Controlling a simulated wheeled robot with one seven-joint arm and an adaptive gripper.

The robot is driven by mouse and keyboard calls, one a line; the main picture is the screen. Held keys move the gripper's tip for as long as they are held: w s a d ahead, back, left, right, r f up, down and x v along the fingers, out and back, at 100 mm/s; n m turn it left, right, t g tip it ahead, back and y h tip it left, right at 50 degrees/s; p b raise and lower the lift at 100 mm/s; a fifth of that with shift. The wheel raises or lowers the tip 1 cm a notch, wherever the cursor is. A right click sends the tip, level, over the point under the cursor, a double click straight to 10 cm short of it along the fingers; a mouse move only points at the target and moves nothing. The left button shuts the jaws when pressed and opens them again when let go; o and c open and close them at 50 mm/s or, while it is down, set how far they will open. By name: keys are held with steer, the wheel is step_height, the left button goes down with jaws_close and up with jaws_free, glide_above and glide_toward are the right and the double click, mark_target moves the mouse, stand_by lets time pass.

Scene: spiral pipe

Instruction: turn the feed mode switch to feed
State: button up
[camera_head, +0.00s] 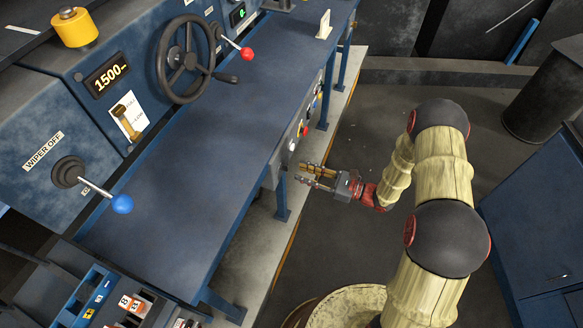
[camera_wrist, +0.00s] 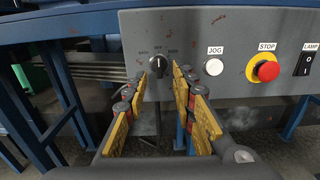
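The feed mode switch appears to be the black rotary knob (camera_wrist: 158,65) on the grey control panel (camera_wrist: 235,75) in the wrist view. In the head view my gripper (camera_head: 310,176) is beside the left end of the panel under the blue bench (camera_head: 190,180). The knob itself is not clear there.
Right of the knob are a white JOG button (camera_wrist: 214,66), a red STOP button (camera_wrist: 266,70) on yellow and a black LAMP rocker (camera_wrist: 306,62). Blue bench legs (camera_head: 283,200) stand near my gripper. The floor (camera_head: 350,230) to the right is mostly open.

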mark_target(284, 166)
steer(key=shift+b+x, duration=0.4)
steer(key=shift+x, duration=2.25)
steer(key=shift+s, duration=0.1)
steer(key=c, duration=0.3)
steer(key=c, duration=0.4)
jaws_close()
